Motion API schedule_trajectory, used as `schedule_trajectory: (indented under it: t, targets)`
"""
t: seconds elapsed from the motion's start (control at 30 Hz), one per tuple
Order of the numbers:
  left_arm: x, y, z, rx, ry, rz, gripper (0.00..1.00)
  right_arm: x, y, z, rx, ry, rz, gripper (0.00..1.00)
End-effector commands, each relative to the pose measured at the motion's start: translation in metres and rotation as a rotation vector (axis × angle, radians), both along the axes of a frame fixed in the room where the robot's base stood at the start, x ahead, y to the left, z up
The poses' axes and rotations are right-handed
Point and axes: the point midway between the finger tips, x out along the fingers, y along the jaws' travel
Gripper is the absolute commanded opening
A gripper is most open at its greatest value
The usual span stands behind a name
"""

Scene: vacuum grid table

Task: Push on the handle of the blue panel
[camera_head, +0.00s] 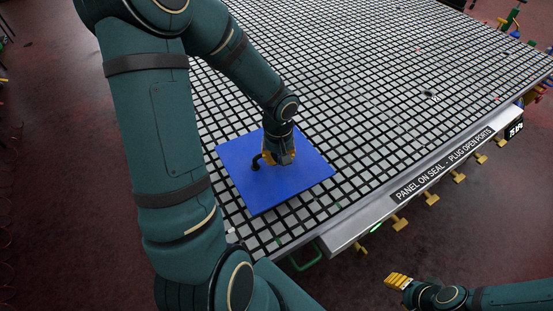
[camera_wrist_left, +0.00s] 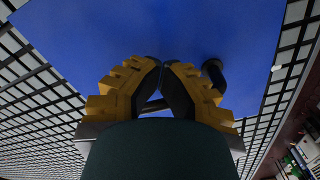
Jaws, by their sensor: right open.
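The blue panel (camera_head: 240,190) lies flat on the near left part of the grid table, and it fills the top of the left wrist view (camera_wrist_left: 110,30). Its black handle (camera_head: 255,163) stands on the panel and is partly hidden by my left gripper (camera_head: 270,157). In the left wrist view one end of the handle (camera_wrist_left: 213,72) shows beside the right finger. The left fingertips (camera_wrist_left: 162,66) come together over the panel, close to the handle; I cannot tell whether they touch it. My right gripper (camera_head: 398,281) is open and empty, off the table at the lower right.
The black-and-white grid table (camera_head: 380,80) is mostly clear beyond the panel. A sign on its front edge (camera_head: 440,165) reads "PANEL ON SEAL - PLUG OPEN PORTS". Yellow fittings (camera_head: 432,198) stick out below that edge. A green light (camera_head: 376,227) shows there.

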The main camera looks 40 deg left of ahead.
Motion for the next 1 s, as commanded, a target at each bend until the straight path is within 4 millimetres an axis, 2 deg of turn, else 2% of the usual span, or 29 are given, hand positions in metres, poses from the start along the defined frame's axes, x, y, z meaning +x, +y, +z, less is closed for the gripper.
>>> schedule_trajectory:
  t: [1.0]
  targets:
    - [0.0012,0.0021,0.0005,0.004,-0.004,0.001,0.00,0.0000,0.0000,-0.0065,0.000,0.000,0.000,0.47]
